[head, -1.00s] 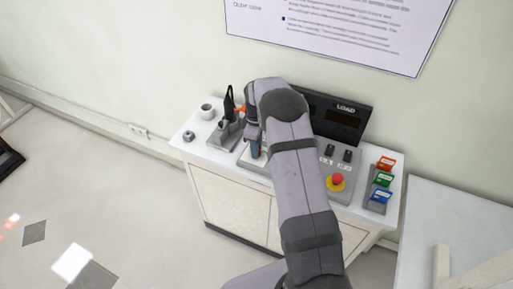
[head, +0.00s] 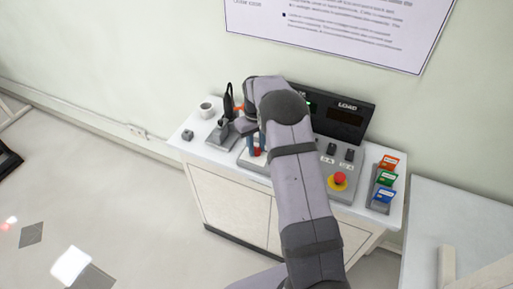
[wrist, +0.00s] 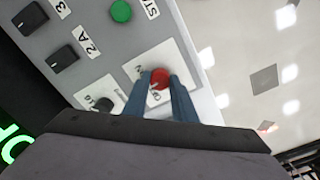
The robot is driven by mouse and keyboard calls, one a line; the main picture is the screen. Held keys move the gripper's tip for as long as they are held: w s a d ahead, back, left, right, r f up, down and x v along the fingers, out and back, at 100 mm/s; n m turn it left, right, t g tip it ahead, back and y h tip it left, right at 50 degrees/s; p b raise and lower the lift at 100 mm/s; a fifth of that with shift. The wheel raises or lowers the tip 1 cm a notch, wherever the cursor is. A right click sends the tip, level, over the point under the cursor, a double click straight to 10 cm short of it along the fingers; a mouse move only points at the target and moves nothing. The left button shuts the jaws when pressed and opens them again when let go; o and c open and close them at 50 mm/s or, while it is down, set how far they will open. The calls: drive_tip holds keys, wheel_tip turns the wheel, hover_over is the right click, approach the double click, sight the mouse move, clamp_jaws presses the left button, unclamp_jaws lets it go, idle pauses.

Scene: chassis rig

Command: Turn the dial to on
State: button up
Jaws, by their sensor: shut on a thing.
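The dial (wrist: 158,80) is a round red knob on a white label plate (wrist: 171,52) at the edge of a grey control panel (wrist: 90,24). In the wrist view my gripper (wrist: 160,75) has its two blue fingers on either side of the red knob, shut on it. In the head view my gripper (head: 257,145) points down at the left part of the panel, with a bit of red between its fingers. The marks on the plate are partly covered and too small to read, so the dial's setting cannot be told.
The panel has a green button (wrist: 121,11), black switches (wrist: 63,58), a black knob (wrist: 104,104) and a red emergency button (head: 339,178). A dark display (head: 343,117) stands behind. A cup (head: 207,109) and coloured cards (head: 386,179) flank the panel.

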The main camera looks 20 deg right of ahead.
sight(256, 149)
drive_tip(key=m, duration=0.4)
drive_tip(key=shift+m+b, duration=0.3)
drive_tip(key=shift+m, duration=2)
drive_tip(key=o, duration=1)
drive_tip(key=shift+o, duration=0.2)
drive_tip(key=shift+r, duration=0.15)
drive_tip(key=shift+w+r+b, duration=0.1)
drive_tip(key=shift+r+b, duration=1.2)
drive_tip(key=shift+r, duration=2.3)
